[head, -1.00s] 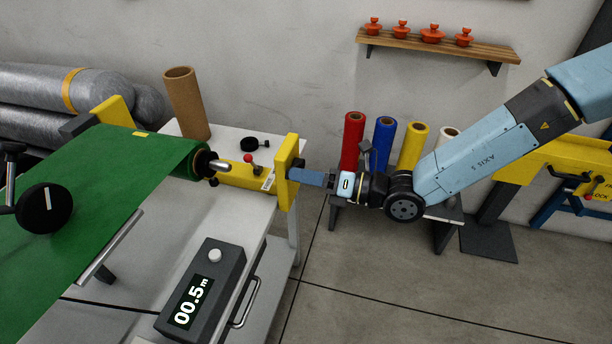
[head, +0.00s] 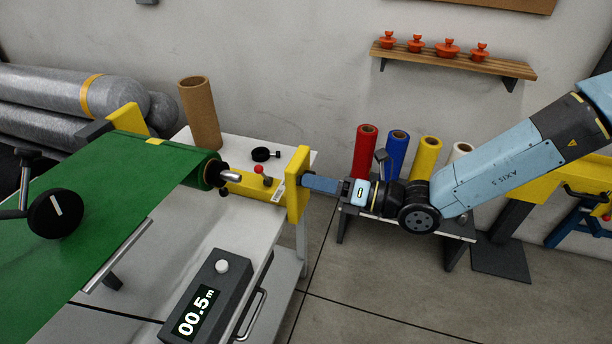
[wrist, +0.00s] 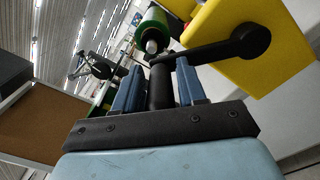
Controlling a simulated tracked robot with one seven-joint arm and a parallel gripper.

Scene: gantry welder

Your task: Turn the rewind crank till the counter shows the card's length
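The counter (head: 218,290) is a dark box at the table's front edge and reads 00.5 m. The green roll (head: 205,167) sits on the table, its sheet stretching to the left. At its right end stands a yellow end plate (head: 298,185). In the wrist view a black crank (wrist: 235,45) has its arm across the yellow plate and its grip (wrist: 161,86) between my blue fingers. My gripper (wrist: 160,80) looks open around the grip, with narrow gaps on both sides. In the head view my gripper (head: 322,184) hides the crank. I see no readable length card.
A cardboard tube (head: 199,114) and a black knob (head: 262,154) stand behind the roll. A red-knobbed lever (head: 261,170) is near the plate. Several coloured rolls (head: 396,155) stand on a rack behind my arm. A shelf (head: 455,61) hangs above. The floor in front is clear.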

